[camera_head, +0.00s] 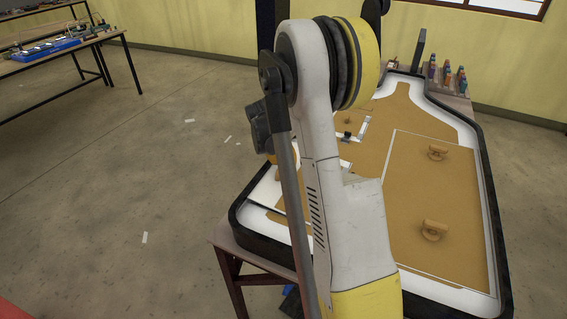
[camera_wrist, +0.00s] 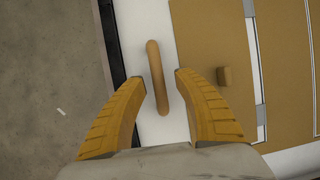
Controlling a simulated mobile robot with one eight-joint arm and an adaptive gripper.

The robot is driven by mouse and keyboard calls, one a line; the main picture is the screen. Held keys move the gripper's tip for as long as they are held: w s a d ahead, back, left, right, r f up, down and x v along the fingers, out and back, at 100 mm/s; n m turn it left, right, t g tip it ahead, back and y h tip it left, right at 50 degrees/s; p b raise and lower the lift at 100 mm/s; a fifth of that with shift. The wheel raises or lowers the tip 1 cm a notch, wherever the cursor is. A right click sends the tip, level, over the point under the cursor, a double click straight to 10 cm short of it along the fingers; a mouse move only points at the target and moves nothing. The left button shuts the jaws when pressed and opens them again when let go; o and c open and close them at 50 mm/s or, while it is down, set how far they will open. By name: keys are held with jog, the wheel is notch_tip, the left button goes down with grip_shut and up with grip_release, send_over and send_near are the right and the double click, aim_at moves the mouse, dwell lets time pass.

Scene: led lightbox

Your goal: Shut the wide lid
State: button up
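The lightbox (camera_head: 236,218) is a black-rimmed white case with brown panels, standing on a table. A large brown panel (camera_head: 455,205) outlined in white, with two wooden handles (camera_head: 437,152) (camera_head: 434,229), lies flat at its right; I cannot tell whether this is the wide lid. In the wrist view, my gripper (camera_wrist: 160,76) is open, its two yellow fingers apart on either side of a long wooden handle (camera_wrist: 155,65) over a white strip. Gaps show between the fingers and the handle. In the head view my arm hides the gripper and the middle of the lightbox.
A small wooden knob (camera_wrist: 224,76) sits on the brown panel right of the fingers. The lightbox's black rim (camera_wrist: 108,40) runs close on the left. Small colored items (camera_head: 447,78) stand at the far right corner. Another table (camera_head: 60,65) stands at the far left; the floor between is mostly open.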

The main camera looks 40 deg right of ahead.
grip_shut()
grip_release()
jog(key=v, duration=1.2)
jog(key=shift+a, duration=0.1)
